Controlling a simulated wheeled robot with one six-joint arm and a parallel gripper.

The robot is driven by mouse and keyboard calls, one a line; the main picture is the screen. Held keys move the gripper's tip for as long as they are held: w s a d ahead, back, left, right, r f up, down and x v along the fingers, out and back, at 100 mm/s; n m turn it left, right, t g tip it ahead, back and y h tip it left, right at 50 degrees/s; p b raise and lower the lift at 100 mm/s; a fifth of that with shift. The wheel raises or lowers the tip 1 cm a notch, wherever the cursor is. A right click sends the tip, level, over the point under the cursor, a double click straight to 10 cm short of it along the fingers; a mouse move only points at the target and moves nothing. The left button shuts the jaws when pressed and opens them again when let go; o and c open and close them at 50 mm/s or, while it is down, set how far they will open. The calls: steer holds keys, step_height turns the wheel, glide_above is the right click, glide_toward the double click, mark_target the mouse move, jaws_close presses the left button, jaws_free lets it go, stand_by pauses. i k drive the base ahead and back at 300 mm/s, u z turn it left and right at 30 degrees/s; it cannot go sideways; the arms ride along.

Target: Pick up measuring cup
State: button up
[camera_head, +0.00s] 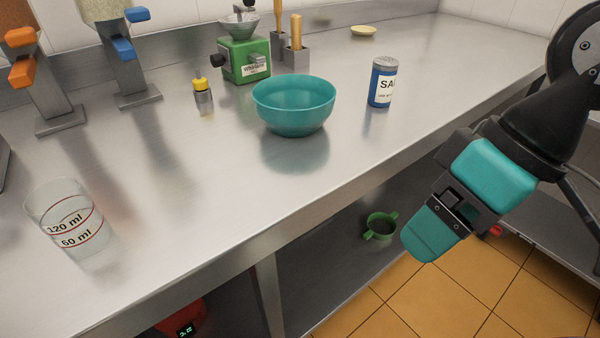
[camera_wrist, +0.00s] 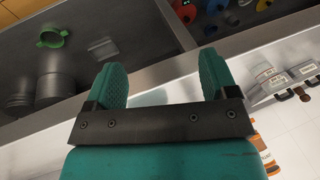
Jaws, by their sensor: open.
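The measuring cup (camera_head: 69,223) is a clear, see-through cup marked 120 ml and 60 ml in red and black. It stands upright on the steel counter at the far left of the head view, near the counter's front edge. My gripper (camera_head: 432,235) is at the right of the head view, beyond the counter's front edge and far from the cup. In the wrist view my gripper (camera_wrist: 163,78) shows two teal fingers spread apart with nothing between them.
A teal bowl (camera_head: 294,104) and a blue salt can (camera_head: 382,84) stand mid-counter. A small yellow-capped bottle (camera_head: 203,98), a green grinder (camera_head: 244,60) and dispensers (camera_head: 127,60) stand behind. Counter space right of the cup is clear.

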mark_target(62, 208)
steer(key=u, duration=3.85)
steer(key=i, duration=1.7)
steer(key=z, duration=3.85)
